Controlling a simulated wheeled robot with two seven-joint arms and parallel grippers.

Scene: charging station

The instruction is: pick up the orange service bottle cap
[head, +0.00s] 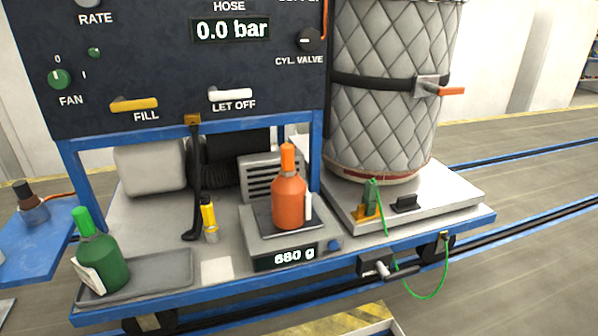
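The orange service bottle (289,203) stands upright on the dark plate of a scale (281,246) on the cart. Its orange cap (287,158) sits on top of the bottle's neck. A pale tag hangs at the bottle's right side. The scale's display reads 680 g. Neither of my grippers is in view.
A green bottle (103,262) stands in a grey tray (168,271) at the cart's left. A yellow-topped tool (209,220) and a black hose wand (197,190) stand left of the scale. A quilted cylinder (388,95) stands behind right. The control panel (170,75) overhangs the cart.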

